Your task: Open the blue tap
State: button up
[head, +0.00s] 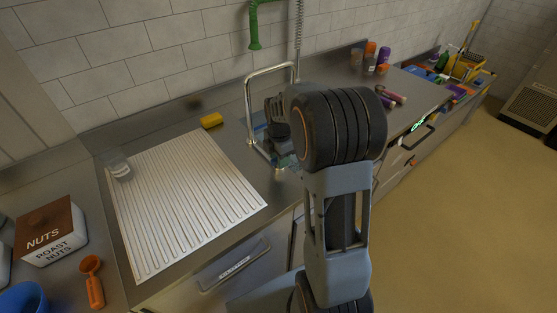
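A bent chrome pipe (249,104) rises at the sink area behind the drainboard, beside my gripper. A small blue patch (260,128) shows low behind the pipe; it may be the blue tap, but most of it is hidden. My gripper (276,118) is at the chrome pipe, pointing away from me, with my dark wrist in front of it. Its fingertips are not clearly visible, so I cannot tell whether it is open, shut or touching the tap.
A ribbed drainboard (185,195) holds a clear glass (119,168). A yellow sponge (211,120) lies near the wall. A green spray head (255,35) hangs above. A nuts box (50,232), orange scoop (93,283) and blue bowl (22,298) stand front left. Jars (370,57) stand back right.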

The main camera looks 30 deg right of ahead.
jog(key=shift+r, duration=0.1)
notch_tip(320, 180, up, 6)
jog(key=p, duration=0.4)
jog(key=shift+p, duration=0.35)
notch_tip(320, 180, up, 14)
jog(key=shift+b, duration=0.45)
